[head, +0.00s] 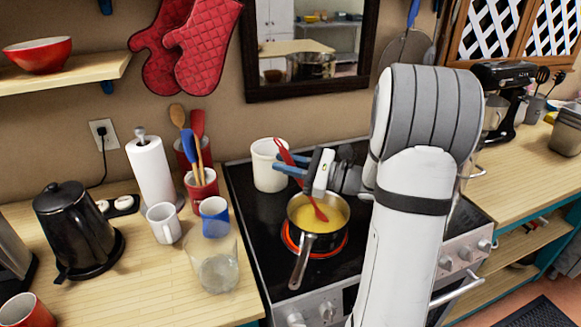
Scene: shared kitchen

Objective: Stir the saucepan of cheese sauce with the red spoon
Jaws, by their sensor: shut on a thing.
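The saucepan (301,240) stands on a glowing red burner of the black stove, its handle pointing toward the front. Yellow cheese sauce (313,207) fills its bottom. The red spoon (291,159) leans with its upper end to the left, and its head (319,214) is down in the sauce. My gripper (291,168) has blue fingers and comes in from the right above the pan. It is shut on the spoon's shaft. My arm hides the right part of the stove.
A white canister (268,166) stands on the stove just behind and left of the pan. On the left counter are a clear glass jar (214,268), a blue mug (214,215), a white mug (163,222), a utensil crock (202,190) and a black kettle (73,228).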

